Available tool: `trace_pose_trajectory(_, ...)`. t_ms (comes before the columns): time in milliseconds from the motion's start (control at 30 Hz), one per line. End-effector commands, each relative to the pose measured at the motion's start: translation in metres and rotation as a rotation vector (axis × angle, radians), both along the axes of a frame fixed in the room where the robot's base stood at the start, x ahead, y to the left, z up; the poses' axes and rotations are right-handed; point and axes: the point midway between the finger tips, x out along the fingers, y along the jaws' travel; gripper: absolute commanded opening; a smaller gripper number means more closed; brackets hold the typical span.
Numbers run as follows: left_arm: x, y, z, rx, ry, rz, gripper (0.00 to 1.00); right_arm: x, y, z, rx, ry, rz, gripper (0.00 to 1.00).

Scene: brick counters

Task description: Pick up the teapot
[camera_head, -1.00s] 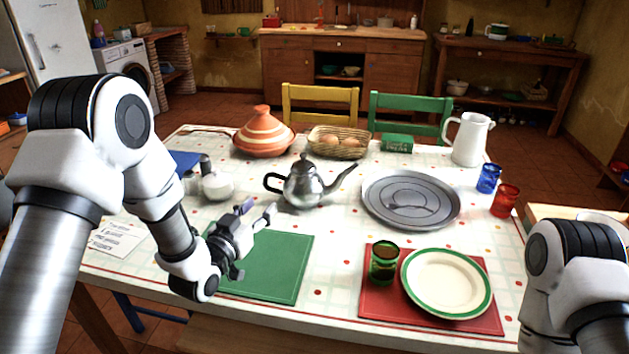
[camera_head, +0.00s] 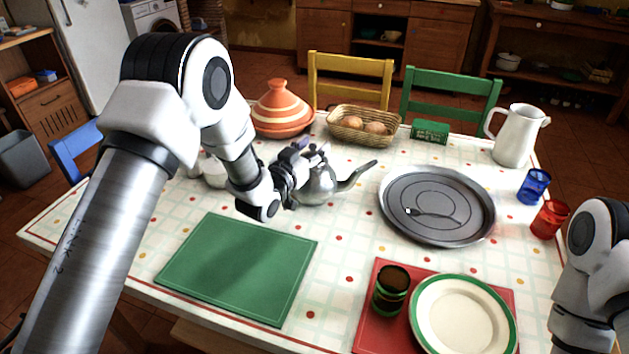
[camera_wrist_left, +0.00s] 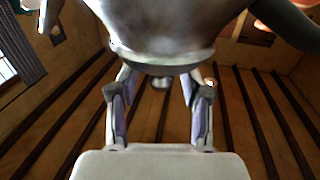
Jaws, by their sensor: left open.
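The silver metal teapot (camera_head: 320,187) stands on the table, its spout pointing right. My left gripper (camera_head: 308,156) is at its left side, around the handle area, and hides the handle and part of the lid. In the left wrist view the teapot (camera_wrist_left: 160,35) fills the top centre. The two fingers of the left gripper (camera_wrist_left: 160,88) are spread apart and reach toward it, their tips partly hidden by its lower rim. I cannot tell whether they touch it. My right arm shows at the right edge of the head view, but its gripper is out of frame.
A striped tagine (camera_head: 283,108) and a bread basket (camera_head: 345,135) stand behind the teapot. A round grey tray (camera_head: 465,220) lies to its right. White containers (camera_head: 214,172) are left of the gripper. The green placemat (camera_head: 237,268) in front is bare.

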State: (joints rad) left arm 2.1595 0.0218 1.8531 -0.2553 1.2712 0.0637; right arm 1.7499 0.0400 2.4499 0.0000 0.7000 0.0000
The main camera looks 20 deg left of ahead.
Motion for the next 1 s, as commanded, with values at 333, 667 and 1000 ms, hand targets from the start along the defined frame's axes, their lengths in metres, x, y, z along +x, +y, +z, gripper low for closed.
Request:
trace_pose_trajectory(333,0.005,-0.001,0.0,-0.001,0.0,0.0,0.13,0.0,0.0,0.0,0.0,0.0,0.0,0.17)
trace_pose_trajectory(667,0.005,-0.001,0.002,-0.001,-0.005,0.0,0.0,0.0,0.0,0.001,0.0,0.0,0.0,0.17)
trace_pose_trajectory(1000,0.005,-0.001,0.013,-0.002,-0.007,0.001,0.0,0.0,0.0,0.0,0.0,0.0,0.0,0.17)
